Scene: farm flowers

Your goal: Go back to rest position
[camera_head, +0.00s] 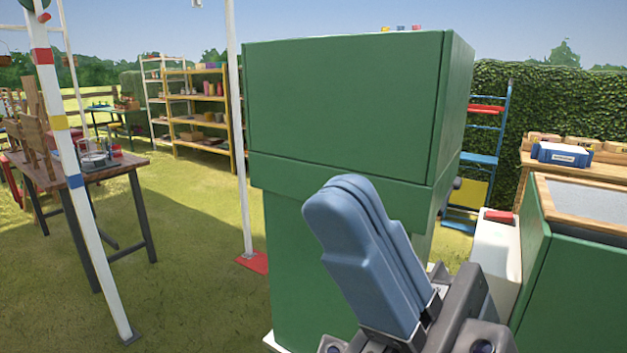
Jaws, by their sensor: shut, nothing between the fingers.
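My gripper (352,215) shows at the lower middle of the head view. Its blue-grey fingers lie pressed together, pointing up and to the left, with nothing between them. The dark gripper body is at the bottom edge. The gripper overlaps the front of a large green cabinet (345,100) in the picture; whether it touches it, I cannot tell.
A green bin with a wood-framed top (575,265) and a white unit with a red item (498,216) stand right. A white pole (240,130) stands beside the cabinet. A striped post (85,215) and work table (75,172) are left. Open grass lies between.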

